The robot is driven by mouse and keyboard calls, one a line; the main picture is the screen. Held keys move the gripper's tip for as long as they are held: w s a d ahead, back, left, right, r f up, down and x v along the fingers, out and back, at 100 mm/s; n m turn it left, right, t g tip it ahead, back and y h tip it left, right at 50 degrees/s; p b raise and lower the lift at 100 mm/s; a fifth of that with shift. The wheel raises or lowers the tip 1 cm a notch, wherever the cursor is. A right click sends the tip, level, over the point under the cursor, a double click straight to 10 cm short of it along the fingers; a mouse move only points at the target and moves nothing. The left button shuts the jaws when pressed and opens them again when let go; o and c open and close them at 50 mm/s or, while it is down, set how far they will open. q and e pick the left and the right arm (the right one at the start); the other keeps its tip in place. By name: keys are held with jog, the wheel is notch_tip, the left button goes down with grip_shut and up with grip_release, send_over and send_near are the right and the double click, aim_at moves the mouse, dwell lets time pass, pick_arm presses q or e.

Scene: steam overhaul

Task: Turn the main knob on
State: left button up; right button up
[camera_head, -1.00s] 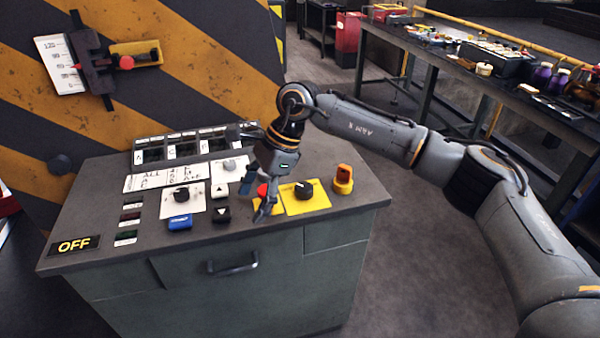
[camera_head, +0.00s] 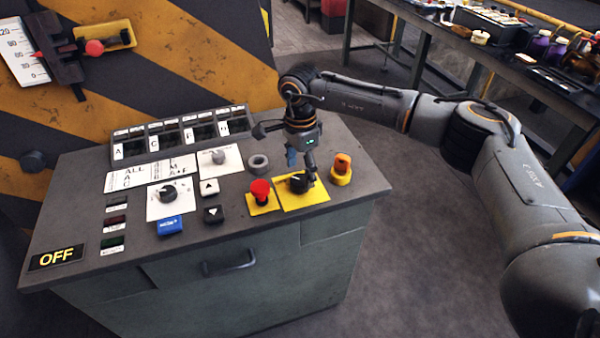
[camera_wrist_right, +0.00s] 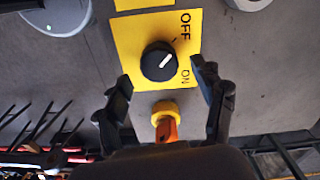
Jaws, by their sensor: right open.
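The main knob (camera_head: 299,183) is a black round knob on a yellow plate (camera_head: 318,196) at the right of the console top. In the right wrist view the knob (camera_wrist_right: 159,61) has a white mark, and its plate (camera_wrist_right: 130,40) reads OFF and ON. The mark points up and right, between the two words. My right gripper (camera_head: 302,172) is above and beside the knob, partly covering it. In the wrist view my right gripper (camera_wrist_right: 165,95) is open, its fingers spread below and to either side of the knob, apart from it. My left gripper is not in view.
A red button (camera_head: 261,191) stands left of the knob and an orange-yellow switch (camera_head: 341,168) right of it. A second black knob (camera_head: 168,193) on a white plate and a blue button (camera_head: 170,225) are farther left. An OFF sign (camera_head: 57,257) lies at the front left.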

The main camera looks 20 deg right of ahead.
aim_at(297, 181)
jog(key=shift+s+f, duration=0.1)
jog(key=shift+f, duration=1.35)
jog(key=shift+c, duration=0.4)
jog(key=c, duration=1.1)
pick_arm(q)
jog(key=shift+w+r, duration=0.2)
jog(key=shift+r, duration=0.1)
